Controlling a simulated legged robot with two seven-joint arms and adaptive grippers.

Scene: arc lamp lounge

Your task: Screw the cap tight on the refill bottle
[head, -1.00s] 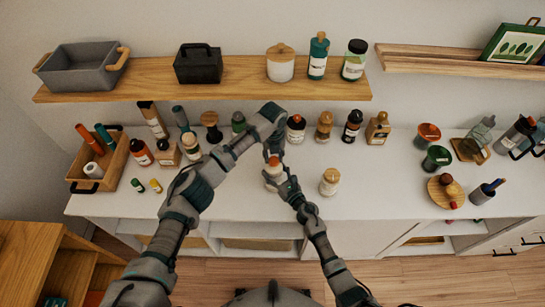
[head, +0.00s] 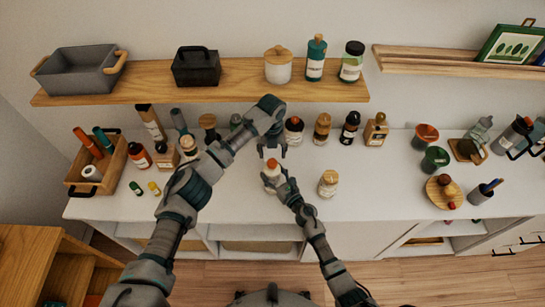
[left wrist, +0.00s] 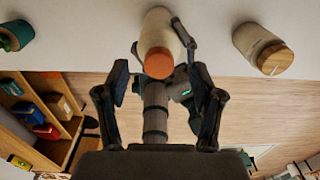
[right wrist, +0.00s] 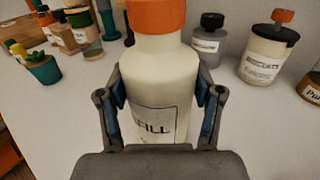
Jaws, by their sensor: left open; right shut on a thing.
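The refill bottle (right wrist: 155,85) is cream white with a grey label, and stands upright on the white counter. Its orange cap (right wrist: 157,14) sits on its neck; how tight it is cannot be seen. In the head view the bottle (head: 272,176) is near the counter's middle. My right gripper (right wrist: 160,100) is shut around the bottle's body, one finger on each side. My left gripper (head: 272,150) is open just above the cap, apart from it. In the left wrist view the cap (left wrist: 159,63) shows beyond the spread fingers.
A wooden-lidded jar (head: 328,183) stands close to the right of the bottle. Several bottles line the back, including a red-topped jar (head: 293,130). A wooden shelf (head: 220,92) hangs above. A wooden caddy (head: 100,180) stands at left.

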